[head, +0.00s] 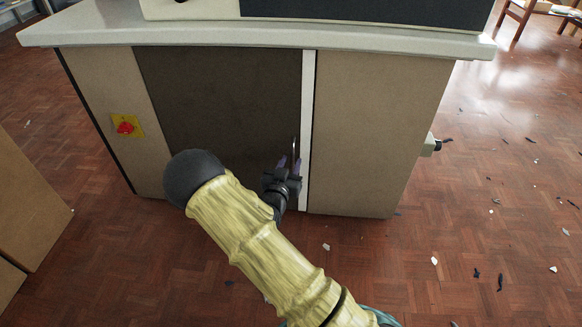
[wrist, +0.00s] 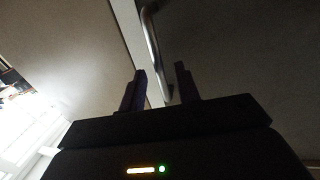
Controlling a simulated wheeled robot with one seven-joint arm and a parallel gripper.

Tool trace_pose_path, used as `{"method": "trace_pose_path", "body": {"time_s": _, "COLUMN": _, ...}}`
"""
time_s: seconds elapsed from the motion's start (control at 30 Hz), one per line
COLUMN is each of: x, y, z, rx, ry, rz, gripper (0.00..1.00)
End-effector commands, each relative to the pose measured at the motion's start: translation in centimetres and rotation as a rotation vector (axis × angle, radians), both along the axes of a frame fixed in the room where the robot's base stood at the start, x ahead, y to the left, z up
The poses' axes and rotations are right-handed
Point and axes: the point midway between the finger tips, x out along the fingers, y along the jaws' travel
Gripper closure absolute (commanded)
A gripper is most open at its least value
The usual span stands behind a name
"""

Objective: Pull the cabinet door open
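The cabinet door (head: 225,95) appears to be the dark panel in the cabinet front, and it looks closed. Its thin metal bar handle (head: 294,148) stands upright near its right edge, beside a white strip (head: 308,120). My gripper (head: 290,163) is at the lower part of the handle. In the wrist view my gripper (wrist: 160,72) has its two fingers apart. The handle (wrist: 153,40) runs down into the gap between them, with space showing on both sides. Whether a finger touches it is hard to tell in the dark picture.
A light countertop (head: 250,35) overhangs the cabinet, with a machine (head: 350,10) on it. A red knob on a yellow plate (head: 125,126) is on the left panel. Another brown box-like unit (head: 28,200) stands at the left. The parquet floor has scattered scraps.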

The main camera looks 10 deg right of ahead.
Motion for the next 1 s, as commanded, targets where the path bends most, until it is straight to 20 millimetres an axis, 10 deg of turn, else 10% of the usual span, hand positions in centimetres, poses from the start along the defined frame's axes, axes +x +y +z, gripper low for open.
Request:
{"method": "trace_pose_path", "body": {"time_s": 0.4, "x": 1.1, "y": -0.59, "z": 0.09, "rx": -0.001, "ry": 0.0, "rz": 0.001, "gripper": 0.68}}
{"method": "trace_pose_path", "body": {"time_s": 0.6, "x": 1.07, "y": -0.58, "z": 0.06, "rx": -0.001, "ry": 0.0, "rz": 0.001, "gripper": 1.0}}
{"method": "trace_pose_path", "body": {"time_s": 1.0, "x": 0.62, "y": -0.22, "z": 0.07, "rx": 0.0, "ry": 0.001, "rz": -0.007, "gripper": 1.0}}
